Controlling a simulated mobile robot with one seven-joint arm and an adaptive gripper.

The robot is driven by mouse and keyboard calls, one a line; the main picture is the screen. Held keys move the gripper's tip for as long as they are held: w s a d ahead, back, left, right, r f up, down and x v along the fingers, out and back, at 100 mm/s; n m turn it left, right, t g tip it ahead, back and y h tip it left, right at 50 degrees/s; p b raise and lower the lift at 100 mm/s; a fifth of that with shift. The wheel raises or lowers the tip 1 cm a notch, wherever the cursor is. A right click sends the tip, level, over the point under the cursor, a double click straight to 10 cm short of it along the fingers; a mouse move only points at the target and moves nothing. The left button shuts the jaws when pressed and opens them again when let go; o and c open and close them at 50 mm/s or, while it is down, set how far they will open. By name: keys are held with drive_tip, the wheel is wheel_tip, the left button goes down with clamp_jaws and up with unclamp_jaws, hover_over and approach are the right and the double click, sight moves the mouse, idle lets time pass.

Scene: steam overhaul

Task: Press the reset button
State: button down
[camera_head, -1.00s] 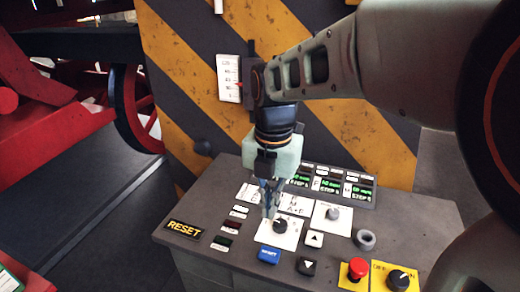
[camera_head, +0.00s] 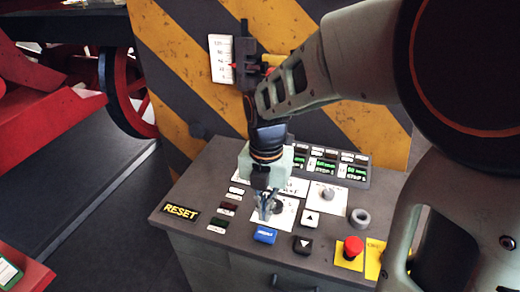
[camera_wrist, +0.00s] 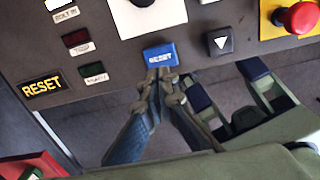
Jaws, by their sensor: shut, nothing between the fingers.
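The blue reset button (camera_head: 265,235) sits on the sloped control panel (camera_head: 190,184), near its front edge. It has white lettering and shows large in the wrist view (camera_wrist: 161,56). My gripper (camera_head: 266,215) is shut and empty, pointing down just behind the button in the head view. In the wrist view my closed fingertips (camera_wrist: 160,74) appear at the button's lower edge. I cannot tell whether they touch it. A separate black plate with yellow RESET lettering (camera_head: 181,211) lies at the panel's left; it also shows in the wrist view (camera_wrist: 43,87).
Small indicator lights (camera_head: 222,220) are to the left. A striped yellow-black panel (camera_head: 190,60) rises behind. Red wheeled machinery (camera_head: 125,90) stands at left.

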sight(265, 235)
wheel_tip(265, 235, down, 6)
drive_tip(key=shift+f, duration=0.15)
idle(0.4)
